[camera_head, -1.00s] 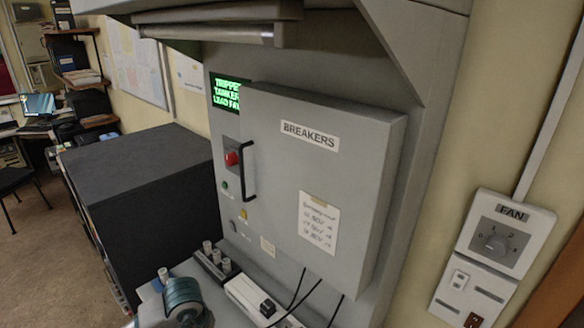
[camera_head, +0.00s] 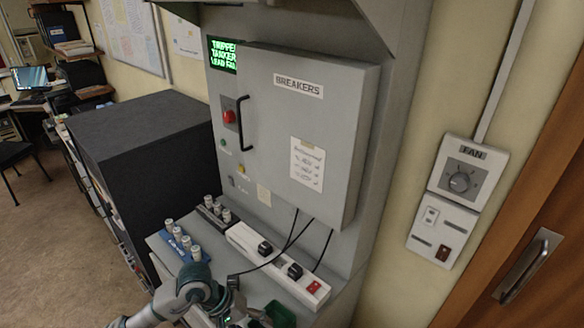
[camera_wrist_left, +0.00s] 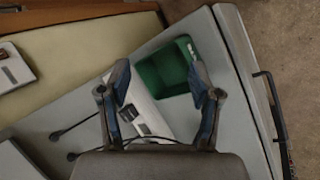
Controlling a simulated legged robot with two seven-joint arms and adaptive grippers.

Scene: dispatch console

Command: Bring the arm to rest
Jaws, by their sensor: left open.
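My left arm comes in at the bottom of the head view, with its wrist low in front of the console shelf. In the left wrist view my left gripper (camera_wrist_left: 160,82) is open, its two blue-grey fingers apart with nothing between them. It points down above the shelf, over a white power strip (camera_wrist_left: 140,105) and a green bin (camera_wrist_left: 165,70). The bin also shows at the bottom edge of the head view (camera_head: 281,315), partly cut off. My right gripper is not in view.
The grey breaker cabinet (camera_head: 300,150), door closed, stands over the shelf. A blue rack (camera_head: 180,245) and a dark rack (camera_head: 212,212) hold pale cylinders. Black cables run down to the power strip (camera_head: 275,262). A fan control (camera_head: 461,180) and wooden door (camera_head: 520,230) are at right.

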